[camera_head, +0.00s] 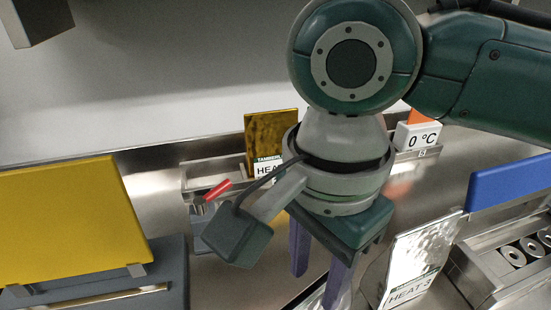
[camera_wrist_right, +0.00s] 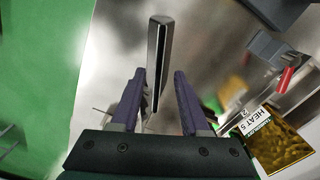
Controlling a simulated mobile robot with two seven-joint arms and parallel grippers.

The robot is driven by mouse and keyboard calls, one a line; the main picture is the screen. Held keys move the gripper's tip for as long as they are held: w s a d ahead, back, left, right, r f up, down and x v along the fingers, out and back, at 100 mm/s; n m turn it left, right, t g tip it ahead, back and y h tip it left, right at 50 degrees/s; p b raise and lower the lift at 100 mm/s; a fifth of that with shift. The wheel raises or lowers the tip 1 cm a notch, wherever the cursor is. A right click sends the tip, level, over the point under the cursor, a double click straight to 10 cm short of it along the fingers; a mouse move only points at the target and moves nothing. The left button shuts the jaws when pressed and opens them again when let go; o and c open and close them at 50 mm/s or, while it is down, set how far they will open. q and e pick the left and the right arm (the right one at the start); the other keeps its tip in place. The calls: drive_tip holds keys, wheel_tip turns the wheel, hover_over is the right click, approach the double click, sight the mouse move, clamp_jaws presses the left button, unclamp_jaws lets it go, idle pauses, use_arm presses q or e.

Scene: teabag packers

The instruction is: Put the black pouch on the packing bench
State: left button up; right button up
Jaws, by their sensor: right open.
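My right gripper (camera_head: 316,288) points down with its two purple fingers apart, over the steel surface in the head view. In the right wrist view the gripper (camera_wrist_right: 159,76) is open, and a narrow metal piece with a dark slot or face (camera_wrist_right: 160,55) shows between and beyond its fingertips. I cannot tell whether this piece touches a finger. I cannot make out a black pouch for sure in either view. A steel bench surface (camera_head: 150,180) lies below, but I cannot tell whether it is the packing bench. My left gripper is not in view.
A gold pouch (camera_head: 270,130) stands behind my right wrist; a silver pouch (camera_head: 412,265) labelled HEAT stands right of the fingers. A yellow panel (camera_head: 70,215) is at left, a blue panel (camera_head: 510,183) at right. A red-handled item (camera_head: 217,190) is near my wrist.

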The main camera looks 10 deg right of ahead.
wheel_tip(320, 180, up, 10)
drive_tip(key=s+a+f+n+t+y, duration=0.2)
drive_tip(key=s+a+f+n+y, duration=0.25)
drive_tip(key=n, duration=0.45)
drive_tip(key=s+d+f+n+h, duration=0.2)
drive_tip(key=s+d+n, duration=0.1)
drive_tip(key=d, duration=0.4)
drive_tip(key=s+d+f+n+t+h, duration=0.1)
drive_tip(key=s+d+f+n+h, duration=0.1)
drive_tip(key=d, duration=0.5)
drive_tip(key=shift+s+f+n+t+p, duration=0.35)
drive_tip(key=shift+s+f+n, duration=0.35)
drive_tip(key=shift+s, duration=0.45)
wheel_tip(320, 180, up, 35)
drive_tip(key=p, duration=3.5)
drive_tip(key=shift+r, duration=0.15)
drive_tip(key=shift+a, duration=0.1)
